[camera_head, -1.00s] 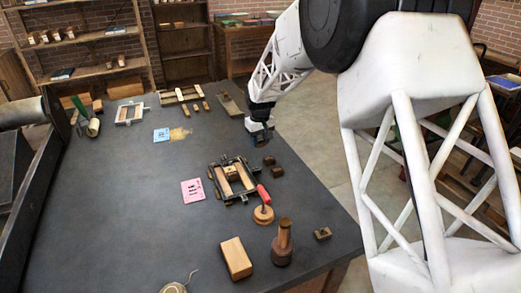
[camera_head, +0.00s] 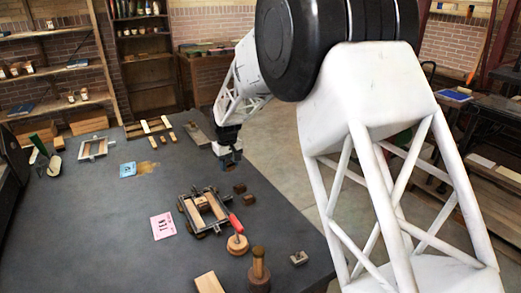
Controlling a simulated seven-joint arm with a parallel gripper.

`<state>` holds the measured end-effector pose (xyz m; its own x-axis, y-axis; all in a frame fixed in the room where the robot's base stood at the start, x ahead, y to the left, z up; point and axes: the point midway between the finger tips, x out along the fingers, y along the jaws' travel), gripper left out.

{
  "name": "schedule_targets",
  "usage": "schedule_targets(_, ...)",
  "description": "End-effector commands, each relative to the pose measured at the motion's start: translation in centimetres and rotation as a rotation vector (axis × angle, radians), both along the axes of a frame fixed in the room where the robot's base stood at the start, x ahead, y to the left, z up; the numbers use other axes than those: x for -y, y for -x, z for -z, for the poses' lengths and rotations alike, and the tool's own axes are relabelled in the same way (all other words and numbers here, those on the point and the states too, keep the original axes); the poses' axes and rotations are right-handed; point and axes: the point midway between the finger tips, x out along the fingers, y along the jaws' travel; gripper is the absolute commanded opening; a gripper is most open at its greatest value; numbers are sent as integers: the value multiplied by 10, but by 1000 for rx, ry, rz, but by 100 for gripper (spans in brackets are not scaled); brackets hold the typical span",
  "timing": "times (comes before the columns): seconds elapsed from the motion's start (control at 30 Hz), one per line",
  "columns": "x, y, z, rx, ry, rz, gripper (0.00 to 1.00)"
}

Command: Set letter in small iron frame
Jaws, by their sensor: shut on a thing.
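A dark iron frame (camera_head: 187,219) lies on the dark table with pale wooden bars and a small brown block (camera_head: 203,203) inside it. My gripper (camera_head: 231,162) is above the table's right side, behind and slightly right of the frame. It is shut on a small letter block, mostly hidden between the fingers, its face not readable. Two loose small dark brown blocks, one (camera_head: 240,188) behind the other (camera_head: 249,199), rest right of the frame, apart from it.
A red-handled tool (camera_head: 235,224) on a round wooden base, a wooden mallet-like tool (camera_head: 258,268) and a wooden block (camera_head: 209,283) stand in front. A pink card (camera_head: 163,226) lies left; a paler frame (camera_head: 95,148) and blue card (camera_head: 128,170) lie farther back.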

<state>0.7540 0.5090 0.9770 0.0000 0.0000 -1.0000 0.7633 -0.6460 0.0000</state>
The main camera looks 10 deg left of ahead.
Motion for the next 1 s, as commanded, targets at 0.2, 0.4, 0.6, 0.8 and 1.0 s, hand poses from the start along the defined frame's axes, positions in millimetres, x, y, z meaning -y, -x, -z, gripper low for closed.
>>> schedule_targets(0.2, 5, -6, 0, 0, 0, 13, 21)
schedule_targets(0.4, 22, -30, 3, 0, 0, 63, 21)
schedule_targets(0.6, 58, -70, 10, -1, 1, 155, 21)
schedule_targets(0.8, 107, -105, 37, -2, 1, 255, 21)
schedule_targets(1.0, 160, -121, 84, -3, 2, 340, 21)
